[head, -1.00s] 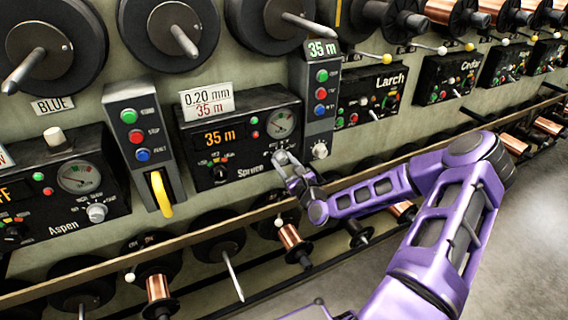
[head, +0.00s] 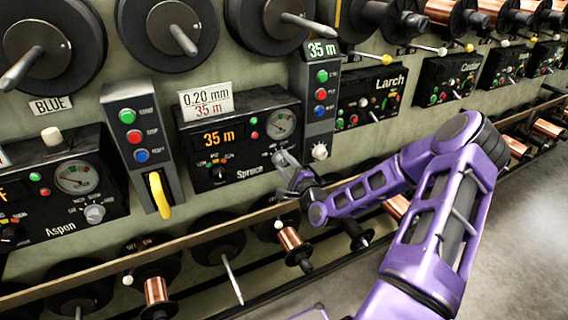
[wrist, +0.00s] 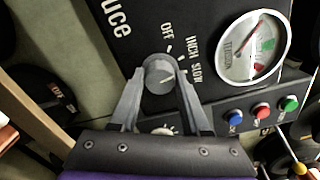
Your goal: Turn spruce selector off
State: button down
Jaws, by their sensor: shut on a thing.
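The Spruce panel (head: 240,140) is a black box on the wall with a lit "35 m" display and a round gauge. Its grey selector knob (wrist: 159,75) shows in the wrist view, with labels reading OFF and what looks like INCH and SLOW beside it. I cannot tell surely which label the knob's mark points at. My gripper (wrist: 160,84) has one finger on each side of the knob and is shut on it.
A grey button column (head: 318,95) with green, red and blue buttons stands right of the panel. Another column with a yellow lever (head: 159,194) stands left. A rail (head: 200,237) with copper spools runs below. The floor at right is clear.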

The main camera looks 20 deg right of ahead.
jog(key=n, duration=0.4)
jog(key=shift+n, duration=2.1)
jog(key=shift+c, duration=1.9)
grip_release()
jog(key=s, duration=1.7)
jog(key=shift+s+d+p, duration=0.2)
jog(key=shift+d+p, duration=0.1)
jog(key=shift+p, duration=0.15)
